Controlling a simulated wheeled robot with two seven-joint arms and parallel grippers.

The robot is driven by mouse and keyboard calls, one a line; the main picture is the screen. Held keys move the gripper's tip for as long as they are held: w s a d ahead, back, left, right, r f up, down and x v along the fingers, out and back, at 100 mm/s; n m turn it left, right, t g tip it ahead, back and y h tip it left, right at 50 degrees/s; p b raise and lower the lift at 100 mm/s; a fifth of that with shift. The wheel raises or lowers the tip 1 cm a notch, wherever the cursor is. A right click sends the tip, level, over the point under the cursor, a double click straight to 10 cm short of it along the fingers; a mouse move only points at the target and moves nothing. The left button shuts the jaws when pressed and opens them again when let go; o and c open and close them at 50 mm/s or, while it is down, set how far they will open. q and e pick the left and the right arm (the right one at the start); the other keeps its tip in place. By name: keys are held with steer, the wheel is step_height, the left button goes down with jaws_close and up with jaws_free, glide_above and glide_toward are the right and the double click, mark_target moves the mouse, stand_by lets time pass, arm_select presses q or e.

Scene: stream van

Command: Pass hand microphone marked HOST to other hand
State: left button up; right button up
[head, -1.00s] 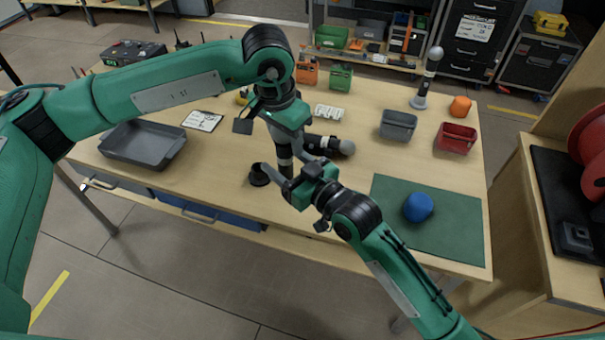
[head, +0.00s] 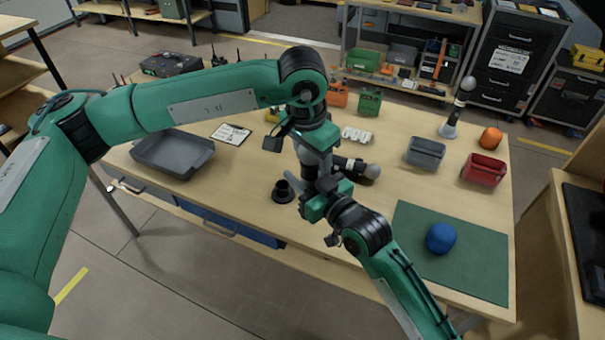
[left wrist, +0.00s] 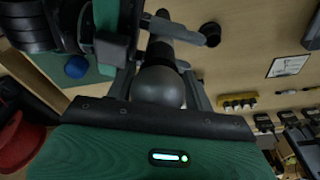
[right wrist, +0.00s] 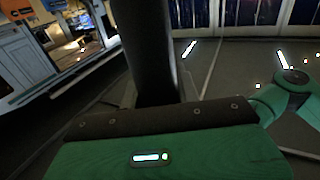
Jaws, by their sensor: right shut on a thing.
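A hand microphone with a grey ball head (left wrist: 160,87) and dark handle (right wrist: 148,45) is held between my two grippers above the table. My right gripper (head: 308,182) is shut on its handle. My left gripper (head: 310,153) is above, with its fingers apart on either side of the ball head in the left wrist view. I cannot read a HOST label. A second microphone (head: 352,165) lies on the table behind the grippers. A third microphone (head: 460,104) stands upright at the back right. A black round holder (head: 283,191) stands left of my right gripper.
A grey tray (head: 172,152) is at the left. A grey bin (head: 426,152), a red bin (head: 484,170) and an orange ball (head: 490,138) are at the right. A blue ball (head: 440,238) rests on a green mat (head: 475,268). The front middle of the table is clear.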

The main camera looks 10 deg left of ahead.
arm_select(q)
steer(key=shift+o, duration=0.5)
steer(key=shift+s+d, duration=0.3)
